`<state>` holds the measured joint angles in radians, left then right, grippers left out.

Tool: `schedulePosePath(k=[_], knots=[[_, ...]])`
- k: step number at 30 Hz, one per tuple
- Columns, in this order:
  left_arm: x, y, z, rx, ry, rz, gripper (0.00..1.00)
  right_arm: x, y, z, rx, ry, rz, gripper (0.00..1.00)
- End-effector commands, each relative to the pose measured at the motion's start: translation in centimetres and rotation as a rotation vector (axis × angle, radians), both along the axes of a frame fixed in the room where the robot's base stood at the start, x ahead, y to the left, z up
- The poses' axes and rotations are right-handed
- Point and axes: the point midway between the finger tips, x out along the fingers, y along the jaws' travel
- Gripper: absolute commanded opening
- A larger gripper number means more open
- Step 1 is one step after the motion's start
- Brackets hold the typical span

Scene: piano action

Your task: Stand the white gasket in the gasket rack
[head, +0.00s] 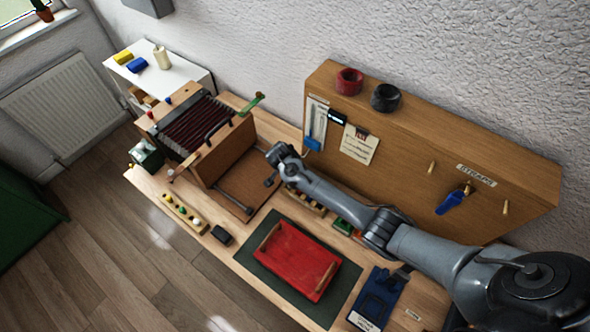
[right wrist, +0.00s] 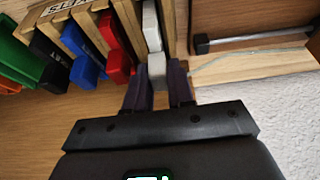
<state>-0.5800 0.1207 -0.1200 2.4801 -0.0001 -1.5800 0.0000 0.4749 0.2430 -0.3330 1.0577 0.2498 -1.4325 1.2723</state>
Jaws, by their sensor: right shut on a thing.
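The white gasket (right wrist: 152,28) is in the right wrist view, its near end between my right gripper's (right wrist: 158,82) two dark purple fingers. My right gripper is shut on it. The gasket rack (right wrist: 78,42) has wooden slats and a label, and holds red, blue, black and green pieces to the left. The white gasket is at the rack's right end, beside the red piece (right wrist: 117,65), lined up with the slats. I cannot tell whether it rests on the rack's bottom. In the head view my right arm largely covers the rack (head: 316,207). My left gripper is not in view.
A red tray (head: 322,283) lies on a dark green mat (head: 258,258) at the bench front. An accordion-like bellows (head: 187,130) is to the left. A pegboard (head: 400,160) stands behind my right arm. A blue item (head: 378,297) lies right of the mat.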

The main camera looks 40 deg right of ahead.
Motion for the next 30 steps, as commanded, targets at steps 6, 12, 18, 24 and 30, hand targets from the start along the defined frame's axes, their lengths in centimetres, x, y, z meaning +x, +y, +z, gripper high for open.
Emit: schedulePosePath(k=[6,12,18,24,30], knots=[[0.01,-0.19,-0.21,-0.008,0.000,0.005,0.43,-0.01,0.00,-0.54,0.000,0.001,-0.001,0.00],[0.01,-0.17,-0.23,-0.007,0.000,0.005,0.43,-0.01,-0.01,-0.62,0.000,0.001,-0.001,0.00],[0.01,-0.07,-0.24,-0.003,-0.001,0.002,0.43,-0.01,-0.02,-0.61,0.000,0.001,-0.001,0.00],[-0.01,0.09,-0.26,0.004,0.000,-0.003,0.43,0.00,-0.03,-0.61,0.000,0.001,-0.001,0.41],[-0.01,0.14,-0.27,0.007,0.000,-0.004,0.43,0.00,-0.03,-0.62,0.000,0.001,-0.001,0.52]])
